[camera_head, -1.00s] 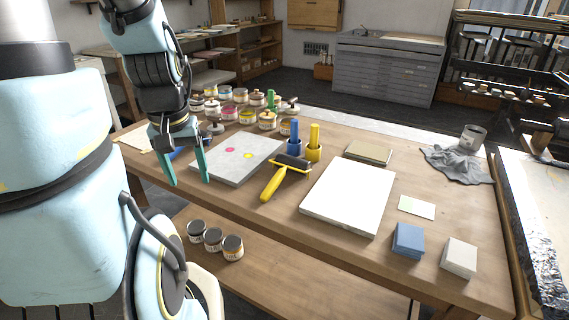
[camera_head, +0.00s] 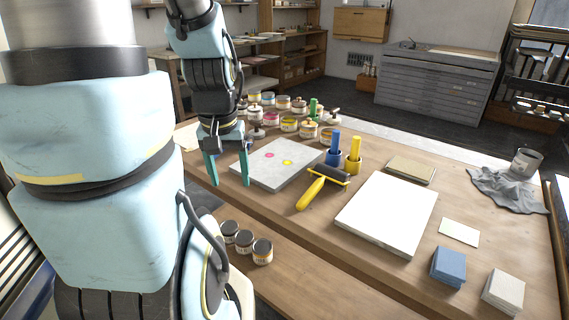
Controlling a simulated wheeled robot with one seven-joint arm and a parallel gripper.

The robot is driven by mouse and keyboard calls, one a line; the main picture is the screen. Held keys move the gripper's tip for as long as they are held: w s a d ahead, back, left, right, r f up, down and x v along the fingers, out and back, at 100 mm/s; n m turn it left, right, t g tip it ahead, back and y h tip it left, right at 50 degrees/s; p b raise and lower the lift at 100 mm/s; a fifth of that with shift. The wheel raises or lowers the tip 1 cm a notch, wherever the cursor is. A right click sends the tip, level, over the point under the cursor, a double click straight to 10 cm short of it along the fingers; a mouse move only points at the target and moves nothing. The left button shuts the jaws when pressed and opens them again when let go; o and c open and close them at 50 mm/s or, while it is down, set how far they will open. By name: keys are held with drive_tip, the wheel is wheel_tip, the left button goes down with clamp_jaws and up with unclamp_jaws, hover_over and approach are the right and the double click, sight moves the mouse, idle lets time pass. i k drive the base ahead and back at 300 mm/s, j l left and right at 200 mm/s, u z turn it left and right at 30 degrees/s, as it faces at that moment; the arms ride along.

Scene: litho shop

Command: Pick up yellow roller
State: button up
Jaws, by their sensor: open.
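The yellow roller (camera_head: 312,192) lies on the wooden table between the grey slab and the white slab. Its yellow handle points toward the table's front edge, and its dark roller head (camera_head: 333,173) is at the back. My gripper (camera_head: 230,184) has two green fingers, spread apart and empty. It hangs to the left of the roller, by the left edge of the grey slab, and is apart from the roller.
The grey slab (camera_head: 268,180) has pink and yellow ink spots. A blue upright tool (camera_head: 334,146) and a yellow one (camera_head: 354,152) stand just behind the roller. The white slab (camera_head: 388,212) lies to the right. Several ink jars (camera_head: 289,125) stand behind; small jars (camera_head: 262,250) sit on a lower shelf.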

sight(312, 191)
drive_tip(key=i+j+z, duration=0.3)
drive_tip(key=i+j, duration=0.15)
drive_tip(key=i+j+z, duration=0.3)
drive_tip(key=j, duration=0.3)
drive_tip(key=i, duration=0.1)
